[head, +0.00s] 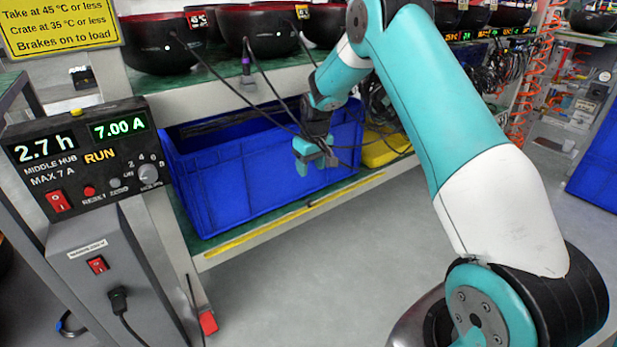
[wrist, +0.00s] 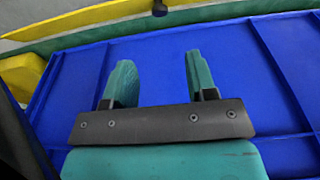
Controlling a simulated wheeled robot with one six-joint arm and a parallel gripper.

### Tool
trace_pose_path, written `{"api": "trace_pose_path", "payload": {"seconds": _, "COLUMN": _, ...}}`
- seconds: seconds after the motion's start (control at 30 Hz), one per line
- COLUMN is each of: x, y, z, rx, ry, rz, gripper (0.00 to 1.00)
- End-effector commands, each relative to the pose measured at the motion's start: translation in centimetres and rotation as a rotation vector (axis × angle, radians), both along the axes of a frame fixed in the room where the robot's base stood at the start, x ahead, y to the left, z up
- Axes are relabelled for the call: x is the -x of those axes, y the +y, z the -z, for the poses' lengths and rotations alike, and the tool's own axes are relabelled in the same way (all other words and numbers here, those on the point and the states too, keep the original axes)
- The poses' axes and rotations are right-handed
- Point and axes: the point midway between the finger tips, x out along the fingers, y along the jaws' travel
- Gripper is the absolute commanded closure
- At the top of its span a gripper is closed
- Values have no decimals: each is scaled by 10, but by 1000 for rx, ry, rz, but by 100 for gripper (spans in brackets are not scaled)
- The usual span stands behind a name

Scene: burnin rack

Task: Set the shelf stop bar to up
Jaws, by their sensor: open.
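The shelf stop bar (head: 250,234) is a long yellow bar lying low along the front edge of the lower shelf, in front of the blue crate (head: 215,190). A small dark knob (wrist: 159,8) shows on the bar in the wrist view, where the yellow bar (wrist: 90,14) crosses the top. My gripper (head: 316,160) is in front of the crate's face, above the bar and apart from it. In the wrist view my gripper (wrist: 158,62) has two teal fingers spread with nothing between them, and the blue crate wall fills the space behind.
A yellow box (head: 385,148) sits on the lower shelf right of the crate. Dark cables hang from the red-black bowls (head: 250,28) above, close to my wrist. A control box (head: 85,155) stands at the left. The floor in front is clear.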

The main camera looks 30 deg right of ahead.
Motion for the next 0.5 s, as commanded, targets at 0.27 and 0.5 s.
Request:
{"api": "trace_pose_path", "payload": {"seconds": 0.27, "x": 6, "y": 0, "z": -45, "rx": 0, "ry": 1, "rz": 0, "gripper": 48}}
{"api": "trace_pose_path", "payload": {"seconds": 0.5, "x": 7, "y": 0, "z": -51, "rx": 0, "ry": 1, "rz": 0, "gripper": 48}}
